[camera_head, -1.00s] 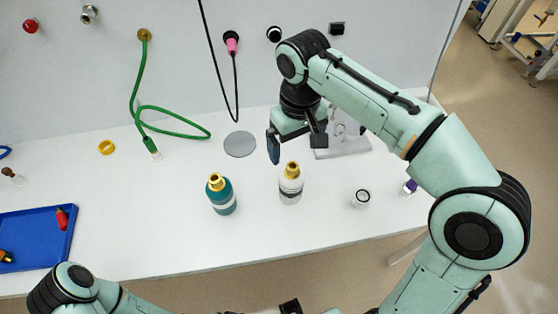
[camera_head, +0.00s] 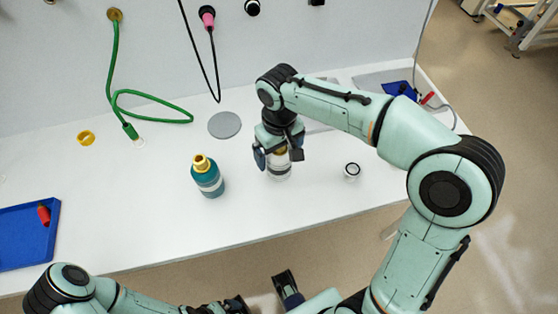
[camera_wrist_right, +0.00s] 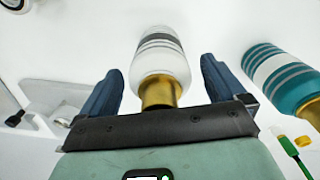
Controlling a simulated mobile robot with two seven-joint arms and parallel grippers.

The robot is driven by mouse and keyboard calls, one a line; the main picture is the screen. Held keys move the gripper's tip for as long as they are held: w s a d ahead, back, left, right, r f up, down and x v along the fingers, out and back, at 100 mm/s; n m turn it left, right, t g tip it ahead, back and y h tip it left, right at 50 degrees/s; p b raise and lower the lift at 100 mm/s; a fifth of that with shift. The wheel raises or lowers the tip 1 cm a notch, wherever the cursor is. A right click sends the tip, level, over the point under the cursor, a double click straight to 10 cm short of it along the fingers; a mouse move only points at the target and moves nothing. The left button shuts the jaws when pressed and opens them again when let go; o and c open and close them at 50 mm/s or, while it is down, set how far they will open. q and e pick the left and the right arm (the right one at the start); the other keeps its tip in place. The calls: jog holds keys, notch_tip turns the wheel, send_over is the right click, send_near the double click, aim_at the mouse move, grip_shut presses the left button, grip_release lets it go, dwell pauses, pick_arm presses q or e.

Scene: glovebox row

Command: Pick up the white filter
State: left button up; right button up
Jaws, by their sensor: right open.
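The white filter (camera_head: 280,174) is a white cylinder with grey bands and a gold neck. It stands upright on the white bench in the head view, its top partly hidden by my right gripper (camera_head: 278,157). That gripper is open above it, fingers pointing down. In the right wrist view, the white filter (camera_wrist_right: 160,62) lies between the two blue fingers of the right gripper (camera_wrist_right: 163,72), with a visible gap on both sides. Its gold neck is nearest the palm. My left gripper (camera_head: 285,286) shows only in part at the bottom edge; its jaws cannot be made out.
A teal filter (camera_head: 208,178) with a gold neck stands left of the white one. A small white cup with a dark rim (camera_head: 352,171) is to the right. A grey disc (camera_head: 224,125), green hose (camera_head: 150,112) and blue tray (camera_head: 25,225) lie farther left. The front bench is clear.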

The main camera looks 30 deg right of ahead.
jog(key=shift+f, duration=0.25)
jog(key=c, duration=1.3)
